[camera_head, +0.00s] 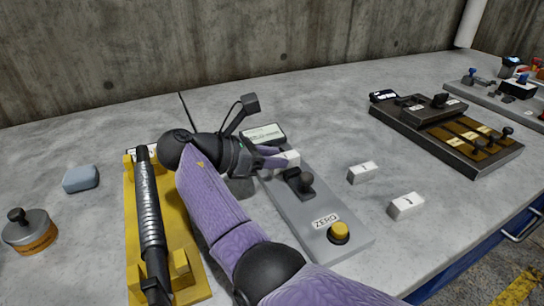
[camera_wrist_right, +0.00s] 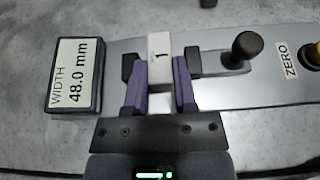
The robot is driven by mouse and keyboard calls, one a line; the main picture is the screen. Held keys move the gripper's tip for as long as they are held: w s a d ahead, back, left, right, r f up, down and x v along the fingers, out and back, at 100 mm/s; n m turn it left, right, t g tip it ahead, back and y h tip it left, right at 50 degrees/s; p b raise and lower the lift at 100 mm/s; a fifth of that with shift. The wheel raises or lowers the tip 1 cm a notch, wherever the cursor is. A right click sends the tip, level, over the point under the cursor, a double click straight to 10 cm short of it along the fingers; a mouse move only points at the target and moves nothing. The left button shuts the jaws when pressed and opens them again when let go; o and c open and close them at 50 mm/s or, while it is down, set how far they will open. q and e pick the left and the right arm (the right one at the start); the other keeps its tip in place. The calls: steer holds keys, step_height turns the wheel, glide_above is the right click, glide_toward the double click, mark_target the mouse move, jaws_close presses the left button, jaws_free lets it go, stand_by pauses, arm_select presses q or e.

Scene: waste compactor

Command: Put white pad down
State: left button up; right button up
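My right gripper (camera_head: 272,157) reaches over the grey gauge (camera_head: 290,208), near its far end. In the right wrist view the two purple fingers of the gripper (camera_wrist_right: 161,82) are on either side of a white pad (camera_wrist_right: 160,62) marked 1 and appear closed on it. The pad also shows in the head view (camera_head: 288,158), partly hidden by the gripper. It is above or on the gauge's grey plate; I cannot tell whether it touches. Two more white pads, a nearer one (camera_head: 405,206) and a farther one (camera_head: 361,174), lie on the table. My left gripper is out of view.
The gauge's display (camera_wrist_right: 75,75) reads WIDTH 48.0 mm. The gauge has a black knob (camera_head: 306,181) and a yellow ZERO button (camera_head: 339,232). A yellow fixture (camera_head: 182,272) stands left, a dark panel (camera_head: 445,135) right. Bare table lies around the two loose pads.

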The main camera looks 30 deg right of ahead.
steer(key=shift+o, duration=0.7)
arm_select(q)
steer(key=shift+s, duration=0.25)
arm_select(e)
steer(key=shift+r, duration=0.1)
steer(key=p+v, duration=0.1)
steer(key=v, duration=0.5)
steer(key=shift+a+r, duration=0.2)
steer(key=shift+r, duration=0.05)
steer(key=shift+a+r+p, duration=0.1)
steer(key=shift+a+p, duration=0.2)
steer(key=shift+a, duration=0.25)
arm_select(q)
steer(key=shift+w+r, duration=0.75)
